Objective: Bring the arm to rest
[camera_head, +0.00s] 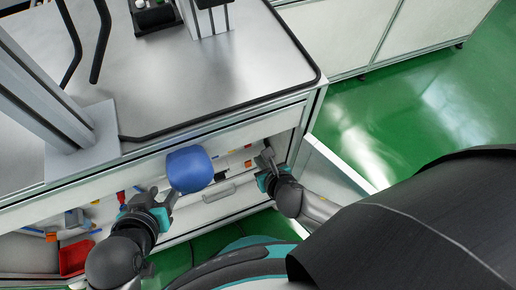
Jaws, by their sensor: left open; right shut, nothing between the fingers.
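My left gripper (163,195) is low in front of the bench, at the left of centre. It is open, with a rounded blue object (190,169) just beyond its fingers at the upper right. I cannot tell whether they touch. My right gripper (265,159) is shut and empty, below the bench's front right corner. Both arms come up from the lower edge of the view and are bent near my body.
The metal bench top (205,85) has a dark raised edge and is mostly clear at the right. A metal post (45,85) stands at its left. A red bin (75,257) is low at the left. Green floor (410,110) is open at the right.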

